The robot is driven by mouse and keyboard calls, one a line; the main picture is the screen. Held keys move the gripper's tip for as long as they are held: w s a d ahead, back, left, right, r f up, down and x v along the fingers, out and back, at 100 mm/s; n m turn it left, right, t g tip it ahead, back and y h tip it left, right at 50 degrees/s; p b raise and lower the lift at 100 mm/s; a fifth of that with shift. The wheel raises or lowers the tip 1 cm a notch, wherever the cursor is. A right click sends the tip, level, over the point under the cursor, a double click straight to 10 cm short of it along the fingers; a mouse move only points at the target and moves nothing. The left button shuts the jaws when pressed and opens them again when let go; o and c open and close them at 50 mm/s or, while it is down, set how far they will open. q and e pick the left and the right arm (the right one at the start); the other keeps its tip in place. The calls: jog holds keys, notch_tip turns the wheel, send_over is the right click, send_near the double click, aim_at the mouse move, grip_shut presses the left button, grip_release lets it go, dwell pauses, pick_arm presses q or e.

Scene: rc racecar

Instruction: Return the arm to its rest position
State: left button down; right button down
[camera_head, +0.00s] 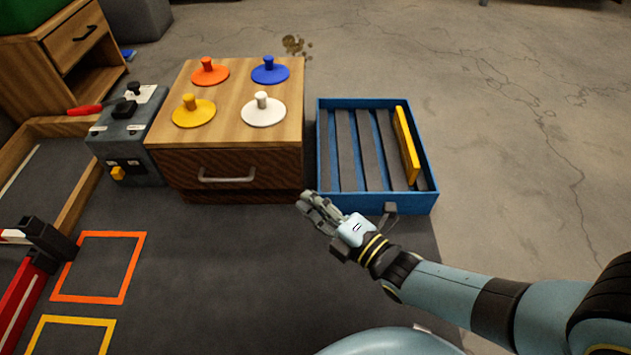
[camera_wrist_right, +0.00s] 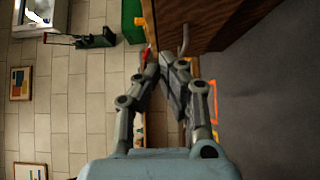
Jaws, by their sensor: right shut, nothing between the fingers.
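My right gripper (camera_head: 307,200) is in the middle of the head view, at the end of my blue-grey arm, which comes in from the right. It is shut and holds nothing. It hovers in front of the wooden cabinet (camera_head: 224,158) and at the near left corner of the blue tray (camera_head: 325,150). In the right wrist view its two fingers (camera_wrist_right: 160,62) come together. My left gripper is not in view.
Orange, blue, yellow and white knobbed discs sit on the cabinet. The blue tray has dark slats and a yellow piece (camera_head: 407,145) leaning at its right. A grey box (camera_head: 128,135) stands left of the cabinet. Orange (camera_head: 98,267) and yellow outlined squares mark the dark mat.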

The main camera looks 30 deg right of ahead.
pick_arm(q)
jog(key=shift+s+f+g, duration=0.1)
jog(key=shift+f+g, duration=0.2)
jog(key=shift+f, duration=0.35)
pick_arm(e)
jog(key=shift+s+d, duration=0.1)
jog(key=shift+s, duration=0.25)
